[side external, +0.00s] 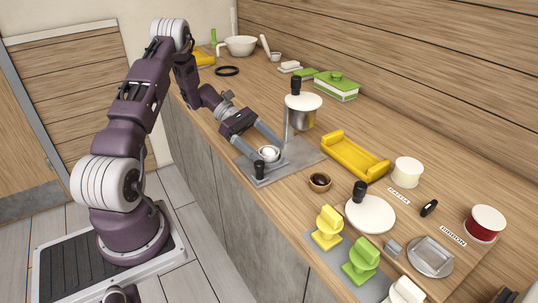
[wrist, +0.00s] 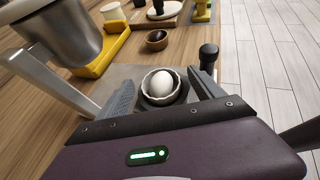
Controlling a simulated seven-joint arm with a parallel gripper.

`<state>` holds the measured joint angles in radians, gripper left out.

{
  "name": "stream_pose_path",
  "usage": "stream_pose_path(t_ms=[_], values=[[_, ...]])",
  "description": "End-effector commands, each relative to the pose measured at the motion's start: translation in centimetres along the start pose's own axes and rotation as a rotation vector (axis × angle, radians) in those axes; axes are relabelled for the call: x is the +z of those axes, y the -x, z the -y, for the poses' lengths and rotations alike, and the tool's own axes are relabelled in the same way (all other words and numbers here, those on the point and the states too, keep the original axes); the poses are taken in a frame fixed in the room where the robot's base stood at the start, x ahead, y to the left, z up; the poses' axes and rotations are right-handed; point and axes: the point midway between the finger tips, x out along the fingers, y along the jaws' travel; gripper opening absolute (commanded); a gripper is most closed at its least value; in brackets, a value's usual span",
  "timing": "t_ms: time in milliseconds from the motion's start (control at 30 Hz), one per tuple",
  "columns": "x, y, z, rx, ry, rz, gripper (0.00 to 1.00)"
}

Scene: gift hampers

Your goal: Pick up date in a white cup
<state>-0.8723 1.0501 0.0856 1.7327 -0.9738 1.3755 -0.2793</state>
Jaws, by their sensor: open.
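In the side view the cup (side external: 268,155) stands on the grey metal plate (side external: 290,160) of a stand. My gripper (side external: 265,148) is open, reaching low over the plate, with one finger on each side of the cup. In the wrist view, too, the cup lies between the fingers of my gripper (wrist: 162,80); I cannot tell whether they touch it. A small brown bowl (side external: 319,185) with a dark, date-like piece inside stands apart on the counter; the bowl also shows in the wrist view (wrist: 157,44).
A yellow tray (side external: 355,160), a white disc (side external: 370,215) and yellow and green blocks (side external: 361,262) lie farther right. Bare wood surrounds the brown bowl.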

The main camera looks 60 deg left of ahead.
Motion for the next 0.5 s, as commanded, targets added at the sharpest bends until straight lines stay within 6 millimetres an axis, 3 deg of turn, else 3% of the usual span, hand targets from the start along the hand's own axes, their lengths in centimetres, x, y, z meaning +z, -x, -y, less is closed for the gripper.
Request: stream_pose_path(t_ms=[67, 400, 500], values=[[0.00, 0.02, 0.01, 0.000, 0.000, 0.000, 0.77], [0.02, 0.04, 0.02, -0.001, 0.000, 0.000, 0.13], [0.02, 0.04, 0.02, -0.001, 0.000, 0.000, 0.13]])
